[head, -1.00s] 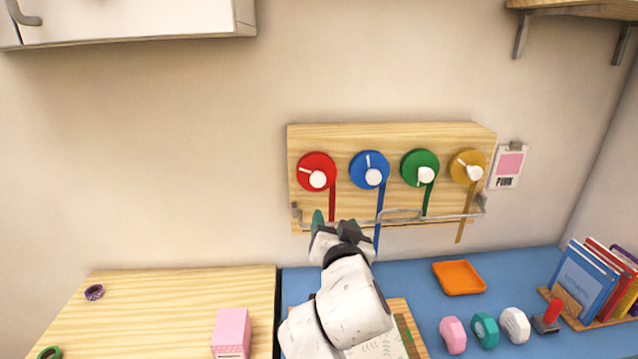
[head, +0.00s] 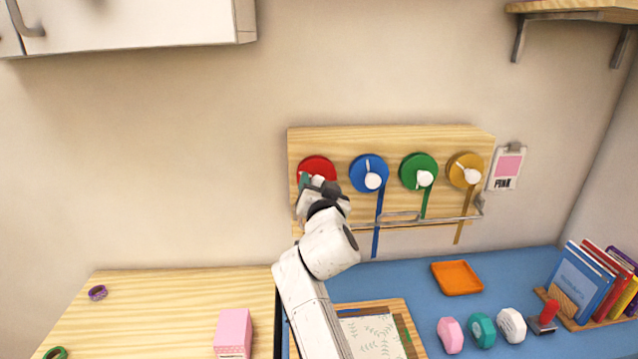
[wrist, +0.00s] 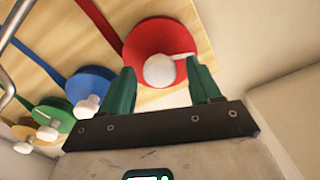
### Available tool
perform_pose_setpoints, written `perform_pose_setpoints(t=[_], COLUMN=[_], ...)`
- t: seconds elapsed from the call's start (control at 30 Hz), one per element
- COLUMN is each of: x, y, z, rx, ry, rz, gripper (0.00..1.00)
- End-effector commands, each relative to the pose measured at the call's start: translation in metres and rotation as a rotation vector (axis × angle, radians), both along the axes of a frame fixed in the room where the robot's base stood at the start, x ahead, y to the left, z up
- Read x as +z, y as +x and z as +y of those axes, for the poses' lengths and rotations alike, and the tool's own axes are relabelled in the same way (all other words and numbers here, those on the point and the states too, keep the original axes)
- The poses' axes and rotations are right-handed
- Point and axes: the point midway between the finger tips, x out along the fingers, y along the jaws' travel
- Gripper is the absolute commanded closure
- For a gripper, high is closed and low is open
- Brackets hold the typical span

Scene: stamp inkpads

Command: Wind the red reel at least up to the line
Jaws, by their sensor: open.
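The red reel (head: 316,167) is the leftmost of several reels on a wooden wall board (head: 400,139). In the head view my arm hides its lower part and its ribbon. In the wrist view the red reel (wrist: 150,38) shows with its white crank arm and round white knob (wrist: 160,70). My gripper (wrist: 163,82) is open, with its green fingers on either side of the knob in that view. I cannot tell whether they touch it. In the head view my gripper (head: 318,182) is in front of the red reel. The line is not clearly visible.
Blue (head: 369,169), green (head: 418,168) and yellow (head: 466,167) reels with hanging ribbons are to the right. A metal rail (head: 400,218) runs below them. An orange tray (head: 457,279) and several coloured stampers lie on the blue desk. A pink box (head: 234,330) stands left.

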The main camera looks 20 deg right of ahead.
Motion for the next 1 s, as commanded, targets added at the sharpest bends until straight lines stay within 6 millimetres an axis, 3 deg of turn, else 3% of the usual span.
perform_pose_setpoints(t=[0.37,0.93,1.0], x=[0.0001,-0.0001,-0.0002], y=[0.0044,0.0042,0.0042], z=[-0.0011,-0.0009,-0.0010], rx=[0.001,0.000,0.000], ry=[0.000,0.000,-0.001], rz=[0.000,0.000,0.000], gripper=[0.37,0.91,0.92])
